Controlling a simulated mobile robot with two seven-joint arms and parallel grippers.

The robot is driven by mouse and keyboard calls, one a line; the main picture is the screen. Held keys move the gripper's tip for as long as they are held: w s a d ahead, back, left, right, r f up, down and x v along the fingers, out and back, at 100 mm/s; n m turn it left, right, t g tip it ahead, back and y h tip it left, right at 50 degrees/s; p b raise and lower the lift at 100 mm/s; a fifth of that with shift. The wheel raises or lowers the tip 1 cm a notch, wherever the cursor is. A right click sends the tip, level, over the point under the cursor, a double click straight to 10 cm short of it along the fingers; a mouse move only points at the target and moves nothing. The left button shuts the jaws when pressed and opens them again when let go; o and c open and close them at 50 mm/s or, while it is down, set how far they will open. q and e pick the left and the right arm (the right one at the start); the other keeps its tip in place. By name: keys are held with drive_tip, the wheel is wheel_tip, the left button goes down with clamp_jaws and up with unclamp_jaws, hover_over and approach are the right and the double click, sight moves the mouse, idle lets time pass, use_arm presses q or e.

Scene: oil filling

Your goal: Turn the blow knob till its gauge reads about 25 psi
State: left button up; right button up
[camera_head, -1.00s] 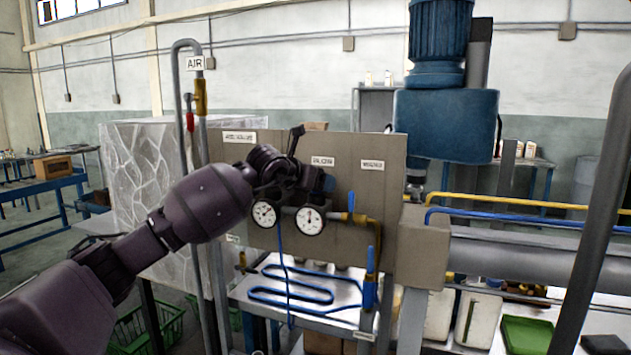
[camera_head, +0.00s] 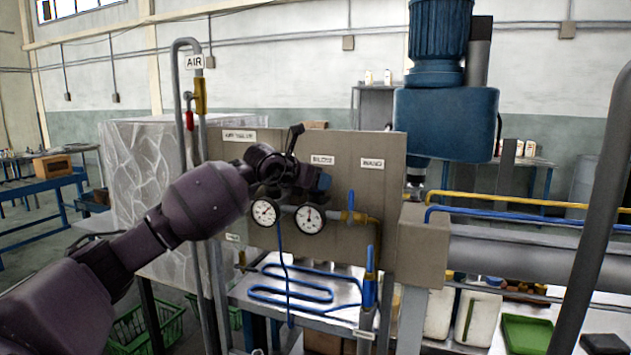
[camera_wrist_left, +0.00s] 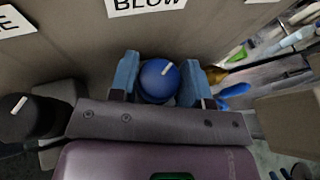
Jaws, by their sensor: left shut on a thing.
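The blow knob (camera_wrist_left: 158,78) is a round blue knob with a white pointer line, below the BLOW label (camera_wrist_left: 146,5) in the left wrist view. The line tilts toward the upper right. My left gripper (camera_wrist_left: 160,86) is shut on the knob, a blue finger on each side. In the head view my left gripper (camera_head: 316,182) is at the panel (camera_head: 375,200) and hides the knob. Two white dial gauges, a left gauge (camera_head: 264,212) and a right gauge (camera_head: 309,219), sit just below it. Their figures are too small to read. My right gripper is out of view.
A black knob (camera_wrist_left: 28,118) with a white mark is left of my gripper in the wrist view. A blue-handled valve (camera_head: 350,205) sits right of the gauges. A blue hose (camera_head: 290,292) lies on the bench below. A grey pipe (camera_head: 590,230) stands at the right.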

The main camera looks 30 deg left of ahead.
use_arm(q)
drive_tip(key=shift+m+h, duration=0.8)
drive_tip(key=shift+h, duration=0.2)
drive_tip(key=shift+a+f+m+g+h+b, duration=0.1)
drive_tip(key=shift+m+g+h+b, duration=0.5)
drive_tip(key=shift+m+h, duration=0.35)
drive_tip(key=shift+w+m+g+h+b, duration=0.1)
drive_tip(key=shift+m+g+h+b, duration=0.5)
drive_tip(key=shift+m+h+b, duration=0.35)
drive_tip(key=shift+m+h, duration=0.3)
drive_tip(key=shift+h, duration=0.1)
drive_tip(key=shift+m+g+h+b, duration=0.4)
drive_tip(key=shift+m+g, duration=0.1)
drive_tip(key=shift+g, duration=0.1)
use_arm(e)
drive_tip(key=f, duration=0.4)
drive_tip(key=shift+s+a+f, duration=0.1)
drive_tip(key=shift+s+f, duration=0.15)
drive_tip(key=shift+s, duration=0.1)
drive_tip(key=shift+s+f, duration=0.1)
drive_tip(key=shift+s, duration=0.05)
use_arm(q)
drive_tip(key=o, duration=0.9)
